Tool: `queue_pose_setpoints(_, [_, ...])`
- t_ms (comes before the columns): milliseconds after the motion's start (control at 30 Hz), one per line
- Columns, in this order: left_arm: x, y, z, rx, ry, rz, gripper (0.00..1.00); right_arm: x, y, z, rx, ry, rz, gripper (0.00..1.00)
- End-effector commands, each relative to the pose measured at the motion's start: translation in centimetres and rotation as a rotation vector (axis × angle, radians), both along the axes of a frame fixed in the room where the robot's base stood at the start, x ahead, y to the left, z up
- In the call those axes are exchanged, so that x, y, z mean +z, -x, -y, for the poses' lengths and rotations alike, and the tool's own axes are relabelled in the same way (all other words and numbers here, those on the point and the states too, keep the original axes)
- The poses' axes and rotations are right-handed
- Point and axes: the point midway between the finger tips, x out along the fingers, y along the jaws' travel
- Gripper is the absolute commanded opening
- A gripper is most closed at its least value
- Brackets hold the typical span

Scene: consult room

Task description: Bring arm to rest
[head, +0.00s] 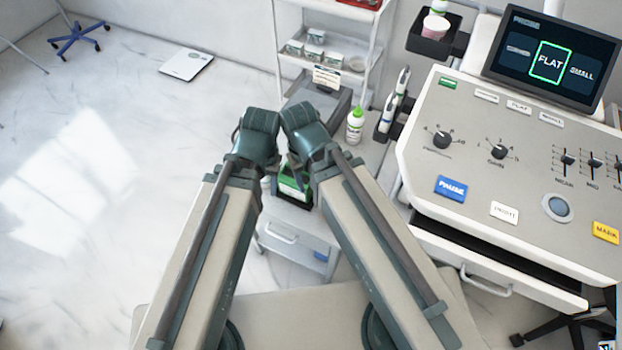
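My two arms reach up from the bottom of the head view, the left arm (205,245) on the left and the right arm (375,235) on the right. Their dark green joints (258,132) and (303,128) come close together near the middle. Neither gripper's fingers show; what lies beyond or below these joints is hidden. A green and dark object (293,183) shows in the gap between the arms, partly covered; I cannot tell what it is.
An ultrasound console (520,180) with a screen reading FLAT (550,62) stands at right, its drawer (500,265) partly open. A white shelf cart (325,50) stands behind. A green-capped bottle (355,127) is right of the joints. Clear floor (110,160) lies left, with a scale (187,64).

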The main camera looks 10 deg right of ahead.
Motion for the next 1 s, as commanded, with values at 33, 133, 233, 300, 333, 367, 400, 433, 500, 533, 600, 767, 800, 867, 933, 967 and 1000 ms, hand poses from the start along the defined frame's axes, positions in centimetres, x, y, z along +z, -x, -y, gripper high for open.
queue_pose_setpoints(33, [0.0,0.0,0.0,0.000,0.000,0.000,0.50,0.0,0.1,0.0,0.018,0.001,-0.002,0.59])
queue_pose_setpoints(133, [0.0,0.0,0.0,0.000,0.000,0.000,0.50,0.0,0.1,-0.1,0.030,0.001,-0.004,0.59])
queue_pose_setpoints(233, [0.0,0.0,0.0,0.000,0.000,0.000,0.50,0.0,0.1,-0.1,0.028,0.000,-0.003,0.59])
queue_pose_setpoints(300, [0.0,0.0,0.0,0.000,0.000,0.000,0.50,0.0,0.1,-0.1,0.027,0.000,-0.003,0.59])
queue_pose_setpoints(333, [0.1,0.0,0.0,0.000,0.000,0.000,0.50,0.1,0.1,-0.1,0.027,0.000,-0.003,0.59])
queue_pose_setpoints(367, [0.2,0.0,0.0,0.000,0.000,0.000,0.50,0.2,0.1,-0.1,0.027,0.000,-0.003,0.59])
queue_pose_setpoints(400, [0.4,0.0,0.0,0.000,0.000,0.000,0.50,0.4,0.1,-0.1,0.026,0.000,-0.003,0.59])
queue_pose_setpoints(433, [0.7,0.0,0.0,0.000,0.000,0.000,0.50,0.7,0.1,-0.1,0.026,0.000,-0.003,0.59])
queue_pose_setpoints(500, [1.6,0.0,0.0,0.000,0.000,0.000,0.50,1.6,0.1,-0.1,0.026,0.000,-0.003,0.59])
queue_pose_setpoints(533, [2.1,0.0,0.0,0.000,0.000,0.000,0.50,2.1,0.1,-0.1,0.026,0.000,-0.003,0.59])
queue_pose_setpoints(600, [3.6,0.0,0.0,0.000,0.000,0.000,0.50,3.6,0.1,-0.1,0.025,0.000,-0.002,0.59])
queue_pose_setpoints(767, [7.7,0.0,0.0,0.000,0.000,0.000,0.50,7.7,0.1,-0.1,0.025,0.000,-0.002,0.59])
queue_pose_setpoints(800, [8.7,0.0,0.0,0.001,0.000,0.000,0.50,8.7,0.1,0.0,0.024,0.000,-0.002,0.59])
queue_pose_setpoints(867, [10.0,0.0,0.0,0.001,0.000,0.000,0.50,10.0,0.1,0.0,0.024,0.000,-0.002,0.59])
queue_pose_setpoints(933, [10.8,0.0,0.0,0.001,0.000,0.000,0.50,10.8,0.1,0.0,0.024,0.000,-0.002,0.59])
queue_pose_setpoints(967, [10.9,0.0,0.0,0.001,0.000,0.000,0.50,10.9,0.1,-0.1,0.024,0.000,-0.002,0.59])
queue_pose_setpoints(1000, [11.0,0.0,0.0,0.001,0.000,0.000,0.50,11.0,0.1,-0.1,0.024,-0.001,-0.003,0.59])
